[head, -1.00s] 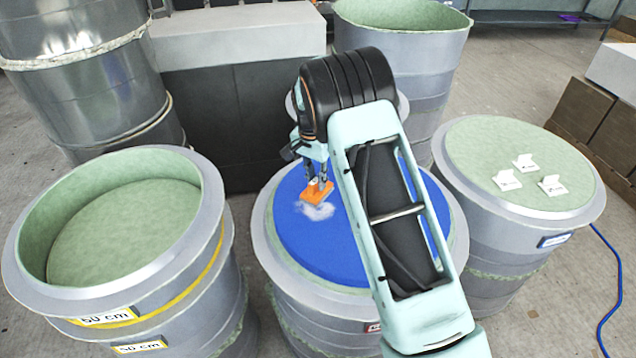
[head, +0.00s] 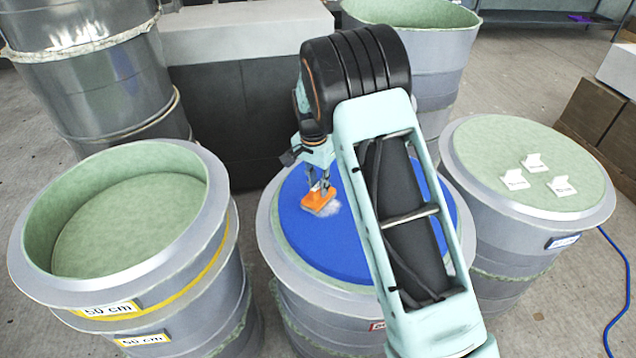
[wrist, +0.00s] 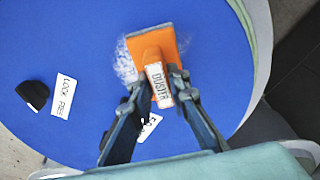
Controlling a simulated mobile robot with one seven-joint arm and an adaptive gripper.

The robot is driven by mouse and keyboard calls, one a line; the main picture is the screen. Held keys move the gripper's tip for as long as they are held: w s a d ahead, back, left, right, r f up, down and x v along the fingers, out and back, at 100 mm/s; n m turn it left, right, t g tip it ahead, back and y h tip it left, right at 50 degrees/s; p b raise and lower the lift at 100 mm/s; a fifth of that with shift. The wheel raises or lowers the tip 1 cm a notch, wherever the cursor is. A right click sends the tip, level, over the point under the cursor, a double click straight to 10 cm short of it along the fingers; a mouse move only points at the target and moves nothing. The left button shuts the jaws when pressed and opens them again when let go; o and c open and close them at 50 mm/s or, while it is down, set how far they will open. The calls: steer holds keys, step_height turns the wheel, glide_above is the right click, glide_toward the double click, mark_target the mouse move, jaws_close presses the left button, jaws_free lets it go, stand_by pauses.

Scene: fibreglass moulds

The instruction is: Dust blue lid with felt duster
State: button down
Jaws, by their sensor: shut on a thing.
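The blue lid (head: 308,240) lies flat on top of the middle grey drum. My gripper (head: 318,184) is shut on the orange felt duster (head: 318,200), low over the lid's back left part. A white dust patch (head: 330,209) shows beside and partly under the duster. In the wrist view the duster (wrist: 150,45) carries a label reading "DUSTER" and sits between my fingertips (wrist: 160,88), with the dust patch (wrist: 124,66) at its left edge. I cannot tell whether the duster's pad touches the lid. My arm hides the lid's right part in the head view.
On the lid are a black knob-like piece (wrist: 33,94), a "LOCK FREE" label (wrist: 63,95) and another label (wrist: 149,127) partly hidden by my fingers. An open drum (head: 130,225) stands left. The right drum (head: 520,150) bears several white tags. A blue hose (head: 618,270) lies right.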

mark_target(322, 202)
steer(key=shift+s+d, duration=0.2)
steer(key=shift+s, duration=0.65)
steer(key=shift+s+d, duration=0.15)
steer(key=shift+s, duration=0.65)
steer(key=shift+s+d+b, duration=0.15)
steer(key=shift+s+b, duration=0.15)
steer(key=shift+s, duration=0.45)
steer(key=shift+s+d+b, duration=0.15)
steer(key=shift+s+b, duration=0.1)
steer(key=shift+s, duration=0.5)
steer(key=shift+s+a, duration=0.2)
steer(key=shift+a, duration=0.65)
steer(key=shift+w+a+p, duration=0.25)
steer(key=shift+w+a, duration=0.1)
steer(key=shift+w, duration=1.3)
steer(key=shift+w+a+p, duration=0.3)
steer(key=shift+w, duration=1.35)
steer(key=shift+w+a+p, duration=0.25)
steer(key=shift+w+a, duration=0.1)
steer(key=shift+w, duration=1.3)
steer(key=shift+r, duration=0.1)
steer(key=shift+r+p, duration=1.7)
steer(key=shift+r, duration=1.25)
step_height(322, 202, up, 3)
steer(key=shift+p, duration=0.9)
